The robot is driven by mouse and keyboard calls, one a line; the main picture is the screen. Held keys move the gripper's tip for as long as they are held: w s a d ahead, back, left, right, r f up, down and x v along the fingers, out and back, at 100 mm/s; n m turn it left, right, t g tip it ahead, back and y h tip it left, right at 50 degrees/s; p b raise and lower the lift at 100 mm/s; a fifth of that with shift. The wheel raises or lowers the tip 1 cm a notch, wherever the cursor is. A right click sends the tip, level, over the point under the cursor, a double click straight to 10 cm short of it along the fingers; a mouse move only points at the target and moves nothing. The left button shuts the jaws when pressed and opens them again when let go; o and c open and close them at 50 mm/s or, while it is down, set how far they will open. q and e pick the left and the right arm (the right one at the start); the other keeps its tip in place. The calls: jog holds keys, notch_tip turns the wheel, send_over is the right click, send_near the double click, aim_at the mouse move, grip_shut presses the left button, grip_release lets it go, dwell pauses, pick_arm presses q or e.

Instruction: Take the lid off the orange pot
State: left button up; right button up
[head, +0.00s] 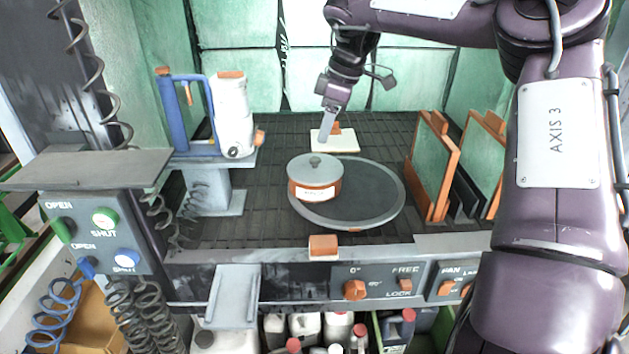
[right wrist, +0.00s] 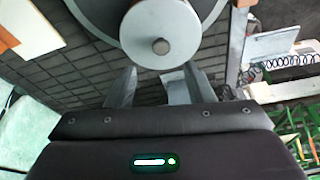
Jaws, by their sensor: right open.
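The orange pot (head: 318,194) has a white label on its front and stands on the left part of a round dark turntable (head: 375,200). Its grey lid (head: 300,169) sits on top, with a small round knob (head: 315,160) in the middle. My right gripper (head: 326,138) is behind the pot in the head view, apart from the lid. In the right wrist view the gripper (right wrist: 160,85) is open and empty. The lid (right wrist: 140,18) and knob (right wrist: 160,46) lie beyond the fingertips there, roughly centred between them. My left gripper is not in view.
A cream slab (head: 346,145) with an orange part lies behind the pot, partly hidden by my gripper. Framed panels (head: 437,165) stand on the right. A white bottle (head: 234,120) and blue frame stand on the left shelf. A front ledge carries an orange block (head: 323,246).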

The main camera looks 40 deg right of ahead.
aim_at(314, 158)
jog(key=p+x, duration=0.1)
jog(key=x, duration=0.5)
jog(key=shift+a+f, duration=0.15)
jog(key=shift+f, duration=0.1)
jog(key=shift+w+f, duration=0.15)
jog(key=shift+f, duration=0.45)
jog(key=c, duration=1)
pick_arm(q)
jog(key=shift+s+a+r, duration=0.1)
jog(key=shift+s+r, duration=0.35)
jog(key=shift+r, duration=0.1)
pick_arm(e)
jog(key=shift+r, duration=0.1)
